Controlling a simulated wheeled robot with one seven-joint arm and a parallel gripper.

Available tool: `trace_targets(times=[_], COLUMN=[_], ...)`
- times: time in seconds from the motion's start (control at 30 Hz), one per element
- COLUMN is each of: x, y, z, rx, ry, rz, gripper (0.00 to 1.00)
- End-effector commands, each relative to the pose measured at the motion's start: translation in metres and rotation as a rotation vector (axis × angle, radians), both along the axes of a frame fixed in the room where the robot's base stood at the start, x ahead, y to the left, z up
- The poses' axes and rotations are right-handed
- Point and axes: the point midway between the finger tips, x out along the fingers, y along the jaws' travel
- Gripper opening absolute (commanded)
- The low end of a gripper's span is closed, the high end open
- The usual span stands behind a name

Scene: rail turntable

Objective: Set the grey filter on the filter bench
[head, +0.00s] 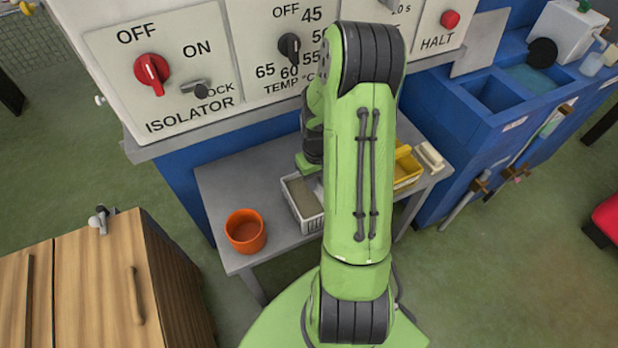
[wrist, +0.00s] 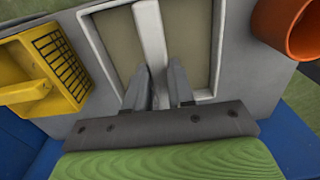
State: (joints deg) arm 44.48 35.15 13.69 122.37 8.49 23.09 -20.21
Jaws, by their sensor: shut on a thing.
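The grey filter is a pale box with slotted sides (head: 304,224), beige inside, with a pale bar across its top. It also shows in the wrist view (wrist: 98,38). My gripper (wrist: 165,82) has its two fingers on either side of the bar, shut on it. The filter bench appears to be the low grey table (head: 215,190) below the control panel. The filter sits over its middle and looks level. I cannot tell whether its underside touches the top. My arm hides its right part and the fingertips in the head view.
An orange pot (head: 245,231) stands left of the filter on the table. A yellow slotted box (head: 407,168) and a pale block (head: 429,157) stand at the right. A control panel (head: 170,75) rises behind; a wooden cabinet (head: 95,290) is front left.

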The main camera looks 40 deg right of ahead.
Motion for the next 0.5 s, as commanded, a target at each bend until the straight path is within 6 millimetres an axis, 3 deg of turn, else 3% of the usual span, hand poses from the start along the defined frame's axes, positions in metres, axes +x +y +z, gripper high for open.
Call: trace_targets(times=[0.03, 0.37, 0.4, 0.5], x=[-0.0019, -0.0025, -0.0027, -0.0027], y=[-0.0012, -0.0015, -0.0015, -0.0015], z=[-0.0135, -0.0134, -0.0142, -0.0132], rx=[-0.001, -0.001, -0.001, -0.001], ry=[-0.002, -0.003, -0.002, -0.002], rz=[-0.001, 0.000, 0.000, 0.000], gripper=[0.00, 0.00, 0.24, 0.40])
